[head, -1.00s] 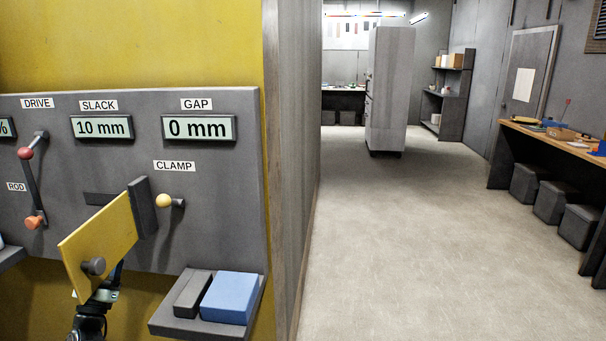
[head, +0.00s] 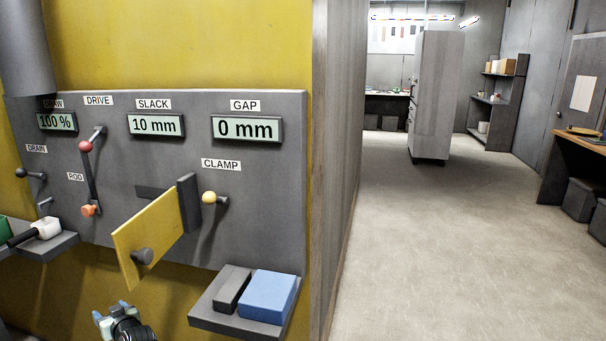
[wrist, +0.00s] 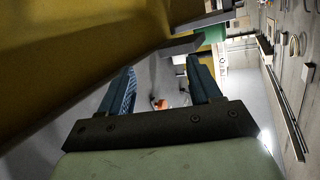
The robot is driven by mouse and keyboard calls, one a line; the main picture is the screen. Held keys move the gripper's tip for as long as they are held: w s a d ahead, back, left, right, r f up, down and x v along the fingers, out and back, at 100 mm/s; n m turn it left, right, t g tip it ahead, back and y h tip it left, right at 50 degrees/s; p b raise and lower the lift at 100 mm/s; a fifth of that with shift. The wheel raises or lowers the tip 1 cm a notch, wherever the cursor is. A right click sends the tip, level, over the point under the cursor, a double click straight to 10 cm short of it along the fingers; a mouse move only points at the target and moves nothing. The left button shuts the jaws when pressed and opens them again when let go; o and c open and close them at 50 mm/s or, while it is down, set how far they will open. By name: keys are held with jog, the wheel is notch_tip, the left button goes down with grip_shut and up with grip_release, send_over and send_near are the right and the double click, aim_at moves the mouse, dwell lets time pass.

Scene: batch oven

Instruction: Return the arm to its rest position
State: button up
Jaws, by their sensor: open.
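My gripper (head: 112,312) is at the bottom of the head view, below and left of the yellow plate, apart from it. In the wrist view my gripper (wrist: 165,88) has its two blue fingers spread with nothing held between them. The yellow plate (head: 160,225) with a dark knob stands out from the grey control panel (head: 262,175). The CLAMP lever (head: 209,197) with a yellow ball is right of it. The displays read 100 %, SLACK 10 mm and GAP 0 mm. Most of my arm is out of view.
A small shelf (head: 225,322) under the panel holds a black block (head: 231,288) and a blue block (head: 268,297). Another shelf at the left (head: 62,243) holds a white-headed tool (head: 44,228). The DRIVE lever (head: 86,146) has a red ball. Open floor (head: 430,250) lies to the right.

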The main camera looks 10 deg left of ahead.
jog(key=s+d+f+g+h, duration=0.3)
jog(key=d+f+h, duration=0.1)
jog(key=d+f, duration=0.65)
jog(key=s+d+f+g+h, duration=0.2)
jog(key=s+d+f+h, duration=0.25)
jog(key=d+f, duration=0.65)
jog(key=s+d+f+m+g+h, duration=0.1)
jog(key=d+f+m+h, duration=0.15)
jog(key=d+f, duration=0.75)
jog(key=s+d+f+m+g+h, duration=0.1)
jog(key=s+d+g+h, duration=0.15)
jog(key=d, duration=1.65)
jog(key=s+d+f+m+g+h, duration=0.1)
jog(key=d+f+m+h, duration=0.15)
jog(key=d+f, duration=0.75)
jog(key=s+d+m+g, duration=0.1)
jog(key=s+d, duration=0.3)
jog(key=d, duration=0.4)
jog(key=s+d+f+m+g+y, duration=0.1)
jog(key=s+d, duration=0.3)
jog(key=d, duration=0.5)
jog(key=s+d+f+m+g, duration=0.1)
jog(key=s+d+m+g, duration=0.1)
jog(key=d, duration=0.7)
jog(key=shift+s+m+y, duration=0.4)
jog(key=shift+s+m, duration=0.4)
jog(key=shift+s, duration=0.25)
jog(key=shift+c, duration=0.2)
